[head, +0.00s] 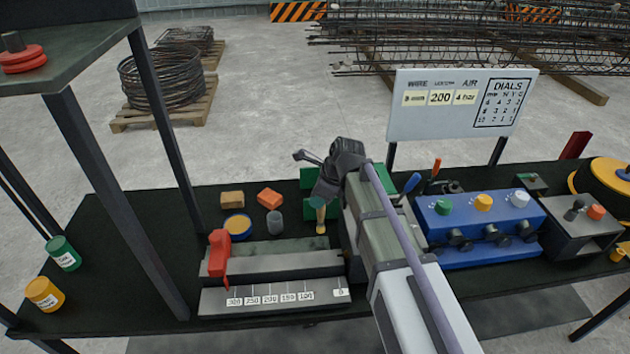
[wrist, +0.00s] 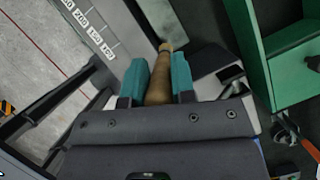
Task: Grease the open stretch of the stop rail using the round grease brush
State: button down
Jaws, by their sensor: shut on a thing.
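My gripper (head: 318,203) is shut on the round grease brush (head: 320,214), whose tan handle lies between the teal finger pads in the wrist view (wrist: 160,80). The brush points down, with its lower end near the back right of the stop rail (head: 290,264). I cannot tell whether it touches anything; the bristles are hard to make out. The stop rail is a grey bar behind a numbered scale (head: 270,298). A red stop (head: 218,256) sits at its left end, and the rail to the right of it looks bare. The scale also shows in the wrist view (wrist: 90,32).
Behind the rail are a blue tin with yellow contents (head: 237,226), a grey cup (head: 275,222), an orange block (head: 270,198) and a tan block (head: 232,199). A green holder (wrist: 285,65) stands beside my gripper. A blue valve box (head: 480,232) is at right; a post (head: 120,200) rises at left.

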aim_at(318, 217)
jog(key=shift+w+d+f+b, duration=0.1)
jog(key=shift+d+f+b, duration=0.05)
jog(key=shift+f+b, duration=0.2)
notch_tip(318, 217, down, 5)
jog(key=b, duration=0.5)
jog(key=shift+f, duration=0.2)
jog(key=shift+f+b, duration=1)
jog(key=shift+b, duration=0.2)
jog(key=shift+a, duration=0.2)
jog(key=s+a, duration=0.2)
jog(key=a, duration=1.1)
jog(key=shift+a+r, duration=0.15)
jog(key=shift+a, duration=0.2)
dwell(0.3)
